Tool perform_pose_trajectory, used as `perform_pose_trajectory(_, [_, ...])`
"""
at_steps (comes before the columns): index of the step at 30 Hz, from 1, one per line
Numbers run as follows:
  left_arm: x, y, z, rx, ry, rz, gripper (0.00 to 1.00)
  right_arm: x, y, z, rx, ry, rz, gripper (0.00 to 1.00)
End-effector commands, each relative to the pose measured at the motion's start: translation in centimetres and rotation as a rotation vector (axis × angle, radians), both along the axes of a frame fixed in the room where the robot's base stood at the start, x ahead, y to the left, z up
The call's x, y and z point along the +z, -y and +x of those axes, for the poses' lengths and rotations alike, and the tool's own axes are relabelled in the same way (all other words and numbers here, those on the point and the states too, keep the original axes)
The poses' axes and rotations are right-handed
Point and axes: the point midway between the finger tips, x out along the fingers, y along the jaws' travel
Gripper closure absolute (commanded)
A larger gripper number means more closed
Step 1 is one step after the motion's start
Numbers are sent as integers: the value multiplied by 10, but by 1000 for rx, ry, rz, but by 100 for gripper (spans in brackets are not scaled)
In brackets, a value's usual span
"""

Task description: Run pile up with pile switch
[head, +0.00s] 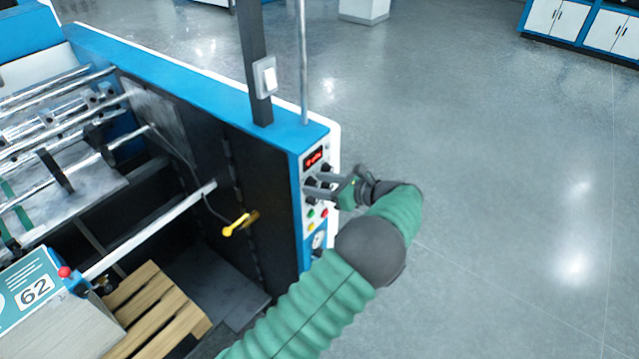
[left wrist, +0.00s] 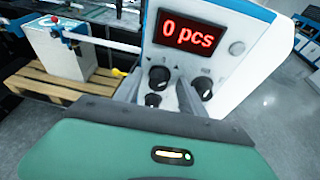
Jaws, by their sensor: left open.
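The control panel (head: 314,195) is on the end face of the blue and white machine. It has a red display (head: 314,158), which reads "0 pcs" in the left wrist view (left wrist: 188,37). Below the display are black knobs: a left one (left wrist: 159,77), a right one (left wrist: 203,87) and a lower one (left wrist: 153,100). I cannot tell which of them is the pile switch. My left gripper (head: 322,186) is open at the panel, its fingers (left wrist: 158,92) pointing at the knobs around the lower one. Whether it touches a knob is unclear. My right gripper is not in view.
Green, red and yellow buttons (head: 311,213) sit lower on the panel. A white rocker switch (head: 265,77) is on a post. The floor at right is clear.

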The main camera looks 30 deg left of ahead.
Motion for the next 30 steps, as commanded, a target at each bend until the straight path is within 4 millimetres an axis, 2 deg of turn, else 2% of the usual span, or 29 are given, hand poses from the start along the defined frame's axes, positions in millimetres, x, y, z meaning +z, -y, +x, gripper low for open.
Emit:
perform_pose_trajectory(5, [1,3,0,-1,-1,-1,52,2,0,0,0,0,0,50])
perform_pose_trajectory(8, [7,15,1,-2,0,-1,52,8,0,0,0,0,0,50])
perform_pose_trajectory(11, [17,37,1,-5,1,-2,52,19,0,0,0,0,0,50])
perform_pose_trajectory(16, [33,85,0,-5,1,-3,52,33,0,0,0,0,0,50])
perform_pose_trajectory(21, [43,128,0,-4,1,-3,52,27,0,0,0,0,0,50])
perform_pose_trajectory(25, [50,149,0,-2,1,-2,52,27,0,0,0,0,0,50])
perform_pose_trajectory(30, [54,158,-1,0,-1,-3,52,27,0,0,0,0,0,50])
